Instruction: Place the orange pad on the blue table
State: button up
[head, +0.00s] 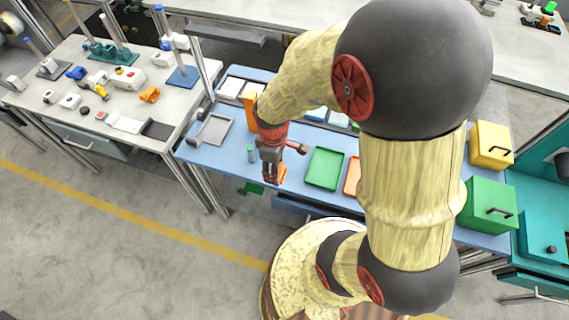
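The blue table (222,153) runs across the middle of the head view, partly hidden behind my arm. My gripper (271,178) points down at the table's front edge, left of the green tray. A small orange piece (283,173), which may be the orange pad, shows right against the gripper's fingers. I cannot tell whether the fingers hold it or it lies behind them. The finger gap is too small to make out.
Yellow (490,145) and green (488,205) boxes stand at right. A grey table (50,105) with several parts stands left.

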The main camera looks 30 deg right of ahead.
jog(key=w+d+f, duration=0.2)
jog(key=w+d+f+b, duration=0.1)
jog(key=d+f, duration=0.1)
jog(key=w+d+f+b, duration=0.1)
jog(key=w+d+f, duration=0.1)
jog(key=f, duration=0.1)
jog(key=shift+w+d+f, duration=0.1)
jog(key=shift+w+d, duration=0.2)
jog(key=f+b, duration=0.1)
jog(key=f, duration=0.1)
jog(key=f+b, duration=0.1)
jog(key=f, duration=0.1)
jog(key=shift+w+d, duration=0.2)
jog(key=shift+r, duration=0.15)
jog(key=o, duration=1.3)
